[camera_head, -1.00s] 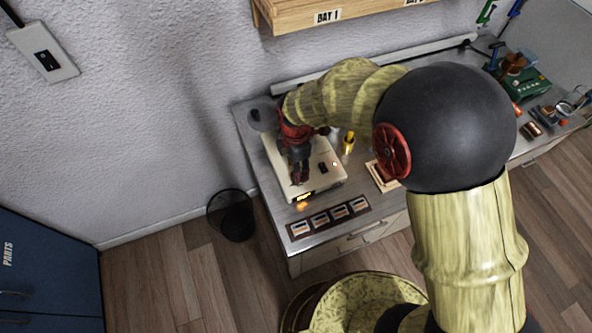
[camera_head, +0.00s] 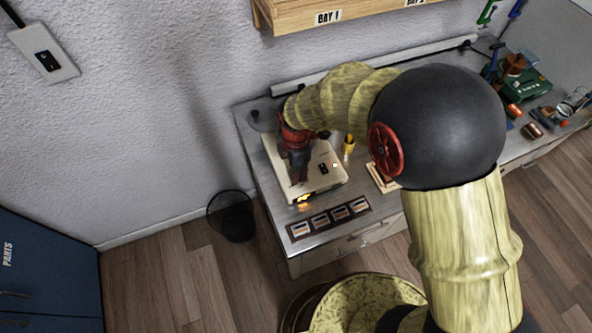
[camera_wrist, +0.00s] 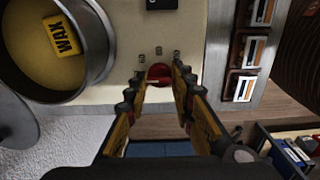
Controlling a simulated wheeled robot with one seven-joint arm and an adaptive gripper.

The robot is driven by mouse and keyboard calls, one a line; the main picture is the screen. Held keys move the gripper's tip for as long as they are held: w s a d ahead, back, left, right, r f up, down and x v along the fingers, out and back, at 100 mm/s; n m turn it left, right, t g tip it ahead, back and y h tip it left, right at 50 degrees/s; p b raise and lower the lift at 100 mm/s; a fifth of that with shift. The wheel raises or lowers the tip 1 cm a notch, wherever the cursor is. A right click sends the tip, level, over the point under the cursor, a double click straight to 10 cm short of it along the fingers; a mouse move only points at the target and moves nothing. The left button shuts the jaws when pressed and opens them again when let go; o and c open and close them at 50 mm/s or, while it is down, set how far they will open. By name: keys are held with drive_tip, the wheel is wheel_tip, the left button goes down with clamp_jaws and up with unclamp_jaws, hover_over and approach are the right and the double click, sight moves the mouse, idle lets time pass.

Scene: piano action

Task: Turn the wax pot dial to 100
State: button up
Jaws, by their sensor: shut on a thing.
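The wax pot's cream base (camera_head: 272,151) sits at the left end of the bench, partly hidden by my gripper (camera_head: 299,180). In the wrist view the round metal pot (camera_wrist: 103,45) holds a yellow block marked WAX (camera_wrist: 63,37). The red dial (camera_wrist: 159,71) is on the cream panel, with several small marks around it, too small to read. My gripper (camera_wrist: 159,80) is shut on the dial, one finger at each side. The dial's pointer direction cannot be made out. In the head view my gripper hides the dial.
A black switch (camera_head: 323,168) is on the base. A yellow-handled tool (camera_head: 348,146) stands right of it. A row of labelled cards (camera_head: 329,218) lies at the bench's front edge. A dark bin (camera_head: 231,215) stands on the floor to the left. A wooden shelf (camera_head: 345,12) hangs above.

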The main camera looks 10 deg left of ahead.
clamp_jaws()
drive_tip(key=shift+m, duration=0.4)
drive_tip(key=m+p, duration=0.1)
drive_tip(key=m, duration=0.4)
drive_tip(key=shift+m, duration=0.3)
drive_tip(key=m+p, duration=0.1)
drive_tip(key=m, duration=0.2)
drive_tip(key=shift+m, duration=0.3)
drive_tip(key=m, duration=0.3)
drive_tip(key=shift+m+p, duration=0.3)
drive_tip(key=shift+p, duration=0.05)
drive_tip(key=m, duration=0.6)
drive_tip(key=shift+p, duration=0.35)
drive_tip(key=m, duration=0.7)
drive_tip(key=shift+m, duration=0.3)
